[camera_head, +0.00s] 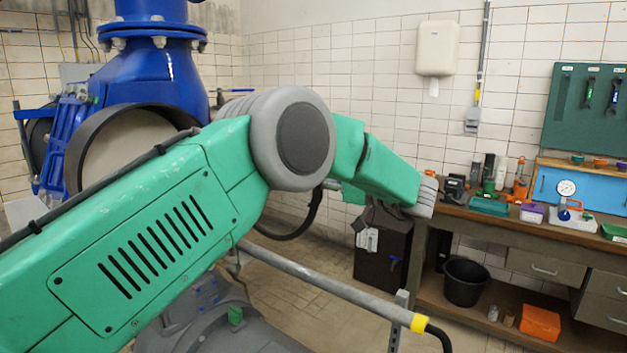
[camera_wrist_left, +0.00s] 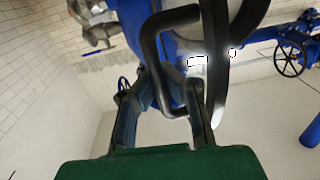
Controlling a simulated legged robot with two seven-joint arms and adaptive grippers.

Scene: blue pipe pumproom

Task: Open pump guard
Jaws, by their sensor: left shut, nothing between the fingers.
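In the head view a large round dark-rimmed housing (camera_head: 92,140) with a pale face stands below the blue pipe at the left. I cannot tell if it is the pump guard. In the left wrist view a bent black handle (camera_wrist_left: 150,45) stands in front of my left gripper (camera_wrist_left: 161,92), beside a curved dark band (camera_wrist_left: 248,22). The gripper is shut with nothing held, and the handle partly covers the view of its tips. I cannot tell if they touch. My green left arm crosses the head view and hides its own gripper. My right gripper is out of view.
A grey rail (camera_head: 330,286) with a yellow band crosses low in front. A workbench (camera_head: 480,228) with tools stands at the right, a black bucket (camera_head: 466,282) on its lower shelf. A dark cabinet (camera_head: 382,262) stands left of it.

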